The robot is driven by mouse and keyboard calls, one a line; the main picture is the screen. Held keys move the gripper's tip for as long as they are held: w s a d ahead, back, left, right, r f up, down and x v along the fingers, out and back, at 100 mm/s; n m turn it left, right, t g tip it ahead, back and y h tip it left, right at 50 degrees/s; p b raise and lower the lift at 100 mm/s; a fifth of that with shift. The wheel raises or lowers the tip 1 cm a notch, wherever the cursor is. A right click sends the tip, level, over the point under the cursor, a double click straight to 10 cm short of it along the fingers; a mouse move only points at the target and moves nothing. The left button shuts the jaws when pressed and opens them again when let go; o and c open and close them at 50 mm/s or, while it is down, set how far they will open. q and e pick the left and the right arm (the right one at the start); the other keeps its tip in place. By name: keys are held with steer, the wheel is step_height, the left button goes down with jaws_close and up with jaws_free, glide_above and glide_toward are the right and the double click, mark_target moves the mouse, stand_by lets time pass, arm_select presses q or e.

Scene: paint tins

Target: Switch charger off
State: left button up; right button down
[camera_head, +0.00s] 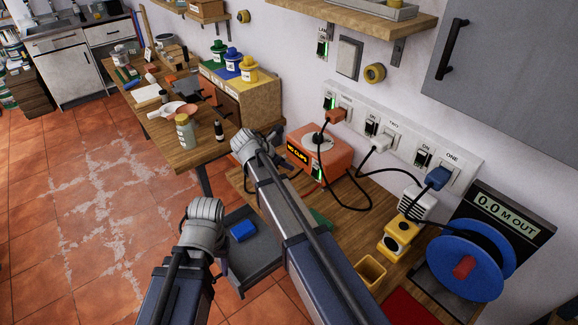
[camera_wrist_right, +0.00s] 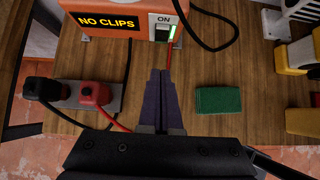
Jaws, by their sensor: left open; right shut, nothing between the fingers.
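The charger (camera_head: 335,158) is an orange box on the wooden bench below the wall sockets, with a lit "NO CLIPS" display. The wrist view shows its front (camera_wrist_right: 120,8) at the top. Its switch (camera_wrist_right: 164,27) is marked ON and shows a green light. My right gripper (camera_wrist_right: 161,73) is shut and empty, its tips pointing at the charger just below the switch in the picture. In the head view my arms hide the right gripper, and my left gripper does not show.
Black (camera_wrist_right: 46,90) and red (camera_wrist_right: 95,93) clips sit on a grey holder left of my fingers. A green pad (camera_wrist_right: 218,100) lies to the right. Wall sockets (camera_head: 398,143) carry several plugs and cables. A blue cable reel (camera_head: 485,262) stands at the right.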

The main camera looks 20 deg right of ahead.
mark_target(315, 172)
steer(key=shift+w+a+f+y, duration=0.15)
steer(key=shift+a+f+y, duration=0.2)
steer(key=shift+f, duration=0.35)
steer(key=shift+d, duration=0.1)
steer(key=b+x, duration=0.8)
steer(key=x, duration=0.2)
steer(key=shift+f+b, duration=0.1)
steer(key=shift+b, duration=0.2)
steer(key=d, duration=0.1)
steer(key=w+d, duration=0.1)
steer(key=shift+d+f, duration=0.15)
steer(key=shift+d, duration=0.1)
steer(key=shift+w+d, duration=0.2)
steer(key=shift+d, duration=0.35)
steer(key=shift+f, duration=0.1)
